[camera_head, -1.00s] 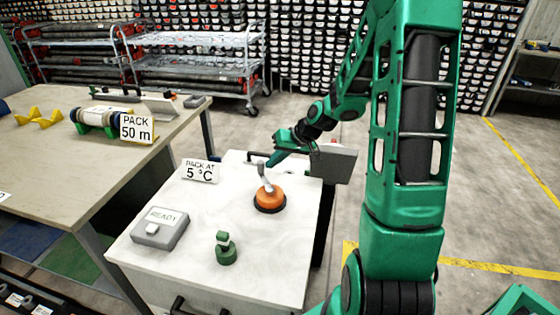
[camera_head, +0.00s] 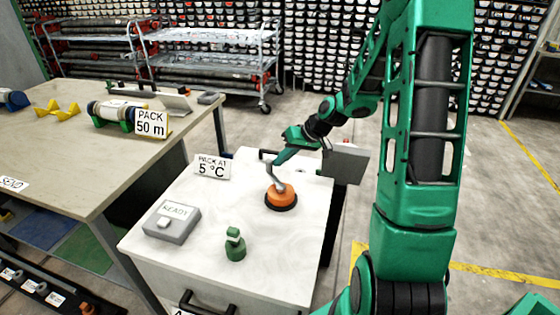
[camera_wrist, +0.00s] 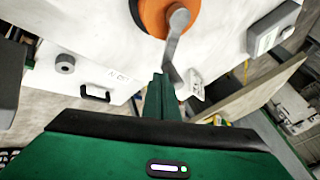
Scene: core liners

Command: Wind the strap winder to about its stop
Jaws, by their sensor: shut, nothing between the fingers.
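The strap winder (camera_head: 281,201) is an orange disc on a black base, standing on a white cabinet top. Its grey crank (camera_head: 272,176) rises from the disc and points away to the upper left. My gripper (camera_head: 277,161) is shut and empty, with its green fingertips right at the outer end of the crank. In the wrist view the orange disc (camera_wrist: 153,16) is cut off by the top edge. The grey crank (camera_wrist: 172,50) comes down from it, just right of my closed fingers (camera_wrist: 160,82). I cannot tell whether fingers and crank touch.
On the cabinet top stand a grey READY box (camera_head: 172,222), a green knob-like piece (camera_head: 235,245) and a "PACK AT 5 °C" sign (camera_head: 212,167). A grey panel (camera_head: 345,163) stands beyond the right edge. A beige table (camera_head: 60,150) is at the left.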

